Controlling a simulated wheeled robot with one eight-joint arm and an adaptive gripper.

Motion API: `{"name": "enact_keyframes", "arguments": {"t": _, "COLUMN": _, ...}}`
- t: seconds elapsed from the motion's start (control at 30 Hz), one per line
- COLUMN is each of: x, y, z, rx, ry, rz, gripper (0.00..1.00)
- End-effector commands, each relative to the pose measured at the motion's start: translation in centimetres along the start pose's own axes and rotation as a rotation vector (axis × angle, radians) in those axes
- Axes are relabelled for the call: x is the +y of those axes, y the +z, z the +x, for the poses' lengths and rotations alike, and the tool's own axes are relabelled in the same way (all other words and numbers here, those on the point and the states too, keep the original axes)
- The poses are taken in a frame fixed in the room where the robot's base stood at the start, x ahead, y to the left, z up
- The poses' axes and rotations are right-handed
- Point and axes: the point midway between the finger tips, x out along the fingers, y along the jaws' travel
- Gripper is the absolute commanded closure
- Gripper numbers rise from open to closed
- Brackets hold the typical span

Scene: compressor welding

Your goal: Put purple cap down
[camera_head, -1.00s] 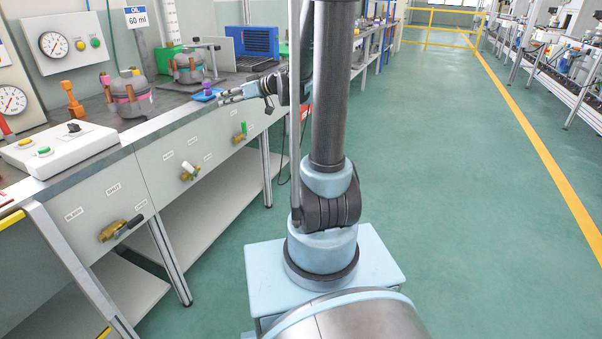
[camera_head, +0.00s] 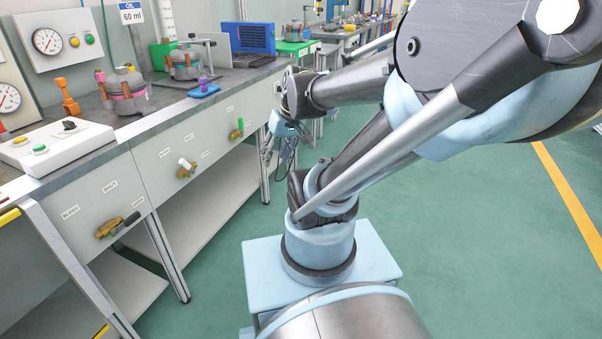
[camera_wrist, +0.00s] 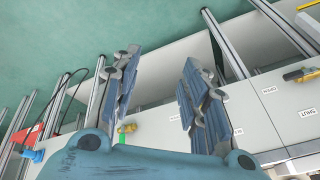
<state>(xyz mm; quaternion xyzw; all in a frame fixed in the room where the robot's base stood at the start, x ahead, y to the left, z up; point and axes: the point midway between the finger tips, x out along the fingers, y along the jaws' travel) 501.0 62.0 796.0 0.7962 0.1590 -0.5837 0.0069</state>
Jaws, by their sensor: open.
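The small purple cap (camera_head: 204,83) stands upright on a blue tray (camera_head: 210,92) near the front edge of the workbench. My gripper (camera_head: 267,152) hangs in front of the bench, below the bench top and to the right of the cap, clear of it. In the wrist view my gripper (camera_wrist: 163,75) shows its two ridged fingers spread wide with nothing between them. I cannot make out the cap in the wrist view.
Valves stick out of the front panel. The green floor (camera_head: 480,240) to the right is open.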

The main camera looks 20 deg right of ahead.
Motion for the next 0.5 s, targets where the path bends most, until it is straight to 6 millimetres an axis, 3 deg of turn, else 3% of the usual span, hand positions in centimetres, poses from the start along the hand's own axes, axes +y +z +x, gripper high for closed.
{"name": "enact_keyframes", "arguments": {"t": 0.1, "x": 1.6, "y": 3.7, "z": 0.0, "rx": -0.050, "ry": 0.088, "rz": 0.071, "gripper": 0.59}}
{"name": "enact_keyframes", "arguments": {"t": 0.2, "x": 2.8, "y": 6.0, "z": -0.1, "rx": -0.082, "ry": 0.154, "rz": 0.123, "gripper": 0.59}}
{"name": "enact_keyframes", "arguments": {"t": 0.33, "x": 4.1, "y": 7.9, "z": -0.3, "rx": -0.104, "ry": 0.212, "rz": 0.170, "gripper": 0.59}}
{"name": "enact_keyframes", "arguments": {"t": 0.5, "x": 4.7, "y": 8.7, "z": -0.3, "rx": -0.113, "ry": 0.241, "rz": 0.193, "gripper": 0.59}}
